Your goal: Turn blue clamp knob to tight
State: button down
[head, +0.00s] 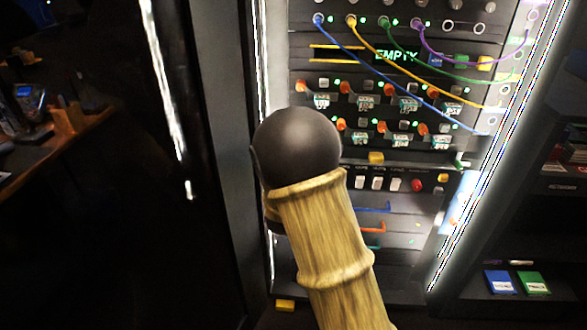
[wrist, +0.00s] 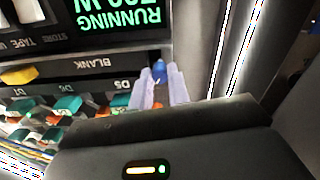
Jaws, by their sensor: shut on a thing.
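The blue clamp knob (wrist: 159,70) shows in the wrist view between the pale fingers of my gripper (wrist: 159,84), at the edge of the panel beside a strip labelled BLANK (wrist: 75,82). The fingers are shut on it. Much of the knob is hidden by the fingers and the dark gripper body, and its turn angle cannot be told. In the head view my arm covers the left side of the rack, and neither the gripper nor this knob can be made out there.
In the wrist view a green screen (wrist: 118,12) reads RUNNING, upside down. A dark shelf (head: 520,305) with blue and green boxes stands at right.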

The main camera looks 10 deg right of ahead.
jog(key=m+b, duration=0.6)
jog(key=m, duration=0.1)
jog(key=m+b, duration=0.3)
jog(key=shift+f+m, duration=0.25)
jog(key=shift+m, duration=0.05)
jog(key=shift+a+r, duration=0.1)
jog(key=c, duration=1.3)
grip_release()
jog(key=shift+r, duration=0.1)
jog(key=shift+c, duration=0.2)
jog(key=v, duration=1.7)
jog(key=shift+s, duration=0.3)
